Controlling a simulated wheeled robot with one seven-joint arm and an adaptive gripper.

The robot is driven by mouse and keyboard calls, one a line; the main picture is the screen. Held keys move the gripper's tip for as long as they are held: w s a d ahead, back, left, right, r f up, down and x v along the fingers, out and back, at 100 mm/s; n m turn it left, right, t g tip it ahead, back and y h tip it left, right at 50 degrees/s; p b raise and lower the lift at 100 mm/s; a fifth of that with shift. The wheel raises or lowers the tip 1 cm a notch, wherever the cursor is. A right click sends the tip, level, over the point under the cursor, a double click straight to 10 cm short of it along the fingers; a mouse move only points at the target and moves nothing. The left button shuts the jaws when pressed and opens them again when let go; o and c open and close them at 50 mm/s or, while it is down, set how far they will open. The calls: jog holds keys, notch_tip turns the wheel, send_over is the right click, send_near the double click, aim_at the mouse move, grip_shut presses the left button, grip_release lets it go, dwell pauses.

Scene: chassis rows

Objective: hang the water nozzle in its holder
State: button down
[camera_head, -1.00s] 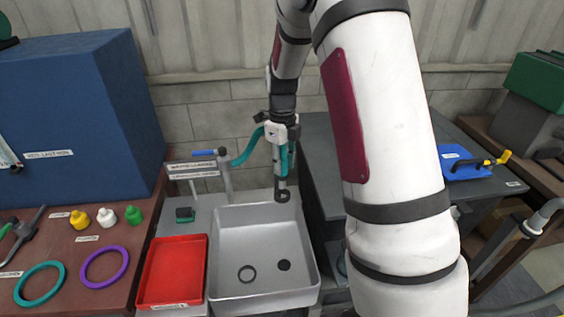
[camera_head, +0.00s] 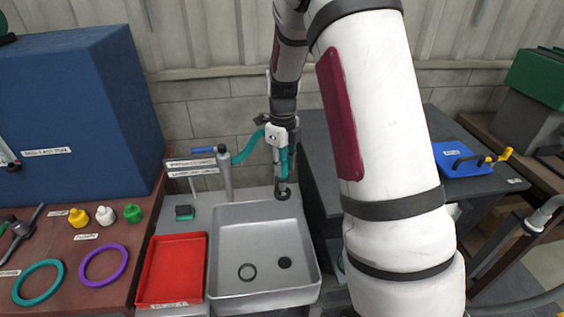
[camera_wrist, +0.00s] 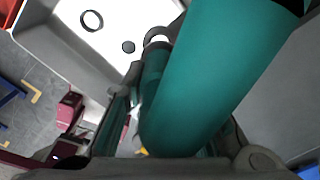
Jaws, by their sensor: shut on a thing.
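My gripper (camera_head: 283,152) is shut on the water nozzle, whose teal body (camera_head: 284,165) hangs roughly upright above the back right part of the sink. A teal hose (camera_head: 248,146) curves from the gripper area toward the grey post. In the wrist view the large teal body (camera_wrist: 220,75) lies between my fingers and hides much of the scene. A dark grey ring (camera_head: 283,195) shows just below the nozzle; a grey ring (camera_wrist: 157,36) also shows beside the teal body in the wrist view. I cannot tell whether this ring is the holder or part of the nozzle.
The grey sink (camera_head: 230,218) lies below, with a dark ring and drain in it. A grey post (camera_head: 225,175) with a blue lever stands at left, beside labelled plates. A red tray (camera_head: 203,268) is left of the sink. A dark bench (camera_head: 320,160) stands close at right.

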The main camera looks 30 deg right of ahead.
aim_at(282, 177)
jog(key=shift+f, duration=0.9)
jog(key=shift+f+b, duration=0.35)
jog(key=shift+f+b, duration=0.45)
jog(key=shift+f, duration=0.9)
jog(key=c, duration=1.2)
grip_release()
jog(key=shift+c, duration=0.2)
jog(key=shift+r, duration=0.1)
notch_tip(282, 177, up, 12)
jog(key=shift+f, duration=0.1)
